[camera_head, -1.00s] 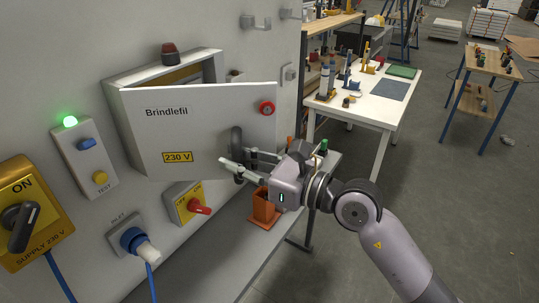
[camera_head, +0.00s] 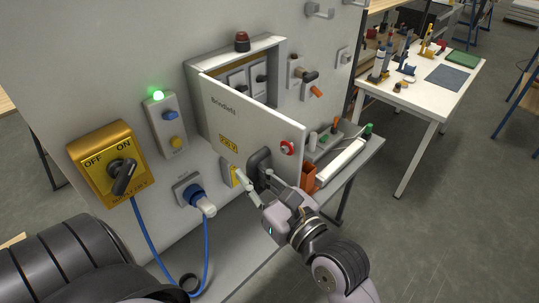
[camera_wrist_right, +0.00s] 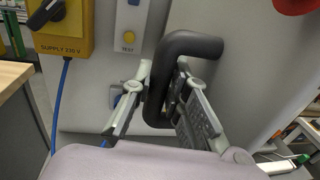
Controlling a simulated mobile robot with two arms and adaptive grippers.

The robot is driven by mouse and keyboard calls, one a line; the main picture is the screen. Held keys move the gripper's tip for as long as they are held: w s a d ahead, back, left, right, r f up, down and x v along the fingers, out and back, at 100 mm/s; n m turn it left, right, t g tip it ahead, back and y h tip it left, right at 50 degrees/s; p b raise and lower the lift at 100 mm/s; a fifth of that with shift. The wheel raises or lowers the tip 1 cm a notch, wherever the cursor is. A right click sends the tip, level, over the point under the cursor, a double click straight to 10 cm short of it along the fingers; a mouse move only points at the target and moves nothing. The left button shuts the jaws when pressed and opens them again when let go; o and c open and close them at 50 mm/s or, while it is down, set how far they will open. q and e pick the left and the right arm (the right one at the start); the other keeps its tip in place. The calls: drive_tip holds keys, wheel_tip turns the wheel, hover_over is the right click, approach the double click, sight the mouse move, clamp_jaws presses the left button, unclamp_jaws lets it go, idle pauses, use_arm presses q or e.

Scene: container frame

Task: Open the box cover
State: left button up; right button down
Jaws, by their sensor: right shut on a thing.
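The box is a grey cabinet (camera_head: 190,100) on the upright panel. Its white cover (camera_head: 243,124), marked Brindlefil and 230 V, stands partly open, hinged at its left edge, and breakers inside show over its top edge. A red round knob (camera_head: 287,148) sits near the cover's free edge. My right gripper (camera_head: 257,180) is at the black handle (camera_head: 260,159) low on the cover. In the right wrist view the black bent handle (camera_wrist_right: 181,50) runs down between the two fingers (camera_wrist_right: 160,105), and the gripper is shut on it. My left gripper is not in view.
Left of the box are a yellow supply switch (camera_head: 108,165), a test box with a green lamp (camera_head: 165,124) and a blue inlet plug (camera_head: 195,197) with a hanging cable. An orange bin (camera_head: 308,177) stands on the bench below. A white table (camera_head: 432,95) stands behind right.

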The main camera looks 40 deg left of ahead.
drive_tip(key=shift+s+a+r+m+t+h+p, duration=0.1)
drive_tip(key=shift+s+a+m+t+h+p, duration=0.1)
drive_tip(key=shift+s+t+p, duration=0.2)
drive_tip(key=shift+s+a+m+t+h+p, duration=0.1)
drive_tip(key=shift+s+a+m+t+p, duration=0.15)
drive_tip(key=shift+s+p, duration=0.2)
drive_tip(key=shift+d, duration=0.1)
drive_tip(key=shift+w, duration=0.1)
drive_tip(key=c, duration=1.8)
unclamp_jaws()
drive_tip(key=v, duration=1.2)
